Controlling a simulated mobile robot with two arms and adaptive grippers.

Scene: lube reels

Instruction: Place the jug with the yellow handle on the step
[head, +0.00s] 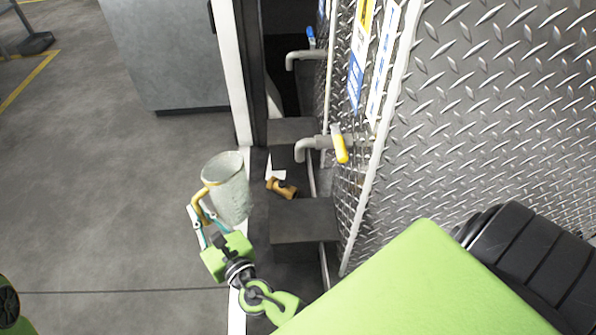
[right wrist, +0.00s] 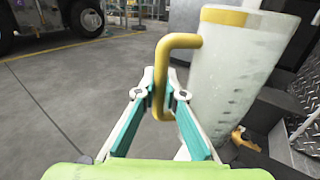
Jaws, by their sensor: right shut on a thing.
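The jug (head: 228,190) is a tall, translucent whitish container with a yellow handle (head: 198,206). In the head view it is left of the dark steps, held in the air and roughly upright. My right gripper (head: 204,226) is shut on the yellow handle. In the right wrist view the jug (right wrist: 235,75) stands right of the fingers, and the handle (right wrist: 160,85) passes between them. The near dark step (head: 302,220) lies right of the jug, below a tap with a yellow lever (head: 340,145). My left gripper does not show.
A small yellow-brown object (head: 281,187) and a white paper (head: 275,168) lie between the dark blocks. A second tap (head: 300,57) with a blue lever is farther back. A diamond-plate wall (head: 500,110) bounds the right. Open floor (head: 100,200) lies left.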

